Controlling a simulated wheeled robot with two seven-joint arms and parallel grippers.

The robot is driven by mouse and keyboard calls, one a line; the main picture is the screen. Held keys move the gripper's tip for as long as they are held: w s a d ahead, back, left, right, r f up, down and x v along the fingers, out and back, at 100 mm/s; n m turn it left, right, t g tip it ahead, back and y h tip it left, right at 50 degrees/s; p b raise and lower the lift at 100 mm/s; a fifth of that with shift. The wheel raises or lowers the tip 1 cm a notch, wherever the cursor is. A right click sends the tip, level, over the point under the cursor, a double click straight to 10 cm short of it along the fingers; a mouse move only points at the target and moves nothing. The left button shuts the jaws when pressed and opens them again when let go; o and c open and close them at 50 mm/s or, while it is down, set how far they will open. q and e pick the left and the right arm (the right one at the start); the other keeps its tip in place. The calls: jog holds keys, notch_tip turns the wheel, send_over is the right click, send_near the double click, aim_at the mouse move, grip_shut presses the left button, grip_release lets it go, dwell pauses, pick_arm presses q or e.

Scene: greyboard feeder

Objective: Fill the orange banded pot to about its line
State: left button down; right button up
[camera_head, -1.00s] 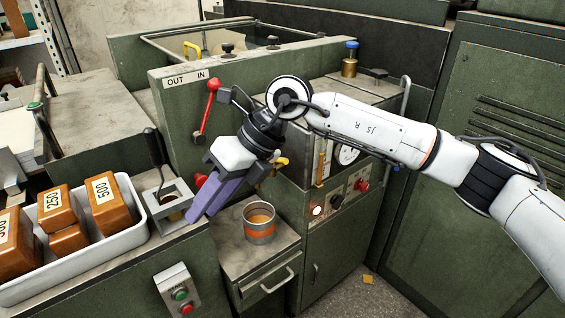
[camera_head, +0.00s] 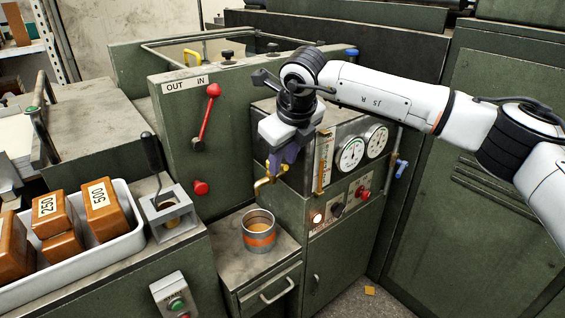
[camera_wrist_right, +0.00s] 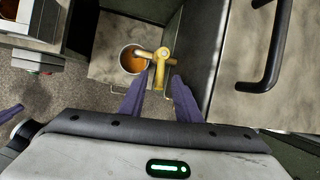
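The orange banded pot (camera_head: 258,232) is a grey metal can with an orange band. It stands upright on the low cabinet top and has orange-brown contents below its rim. In the right wrist view the pot (camera_wrist_right: 131,60) sits beside and below the brass tap (camera_wrist_right: 160,62). The tap (camera_head: 264,182) juts from the machine just above the pot. My right gripper (camera_wrist_right: 158,92) has its purple fingers apart, with part of the tap between or just beyond their tips; contact is unclear. A purple piece, apparently my left gripper (camera_wrist_right: 10,115), shows at the left edge of the wrist view.
A panel with gauges (camera_head: 351,153) and a machine wall with a red lever (camera_head: 207,116) stand close around the tap. A white tray (camera_head: 127,243) of brown blocks and a square holder (camera_head: 170,212) are at left. A drawer handle (camera_head: 277,291) sticks out below the pot.

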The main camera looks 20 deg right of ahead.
jog(key=shift+w+f, duration=0.3)
jog(key=shift+f, duration=0.3)
grip_shut()
jog(key=shift+a, duration=0.15)
jog(key=a+m+h, duration=0.1)
jog(key=m, duration=0.2)
jog(key=a+m+g+h, duration=0.1)
jog(key=m, duration=0.3)
jog(key=a+m+g+h, duration=0.1)
jog(key=a+m+h, duration=0.1)
jog(key=m, duration=0.1)
jog(key=shift+w+a+m, duration=0.1)
jog(key=shift+w+m, duration=0.3)
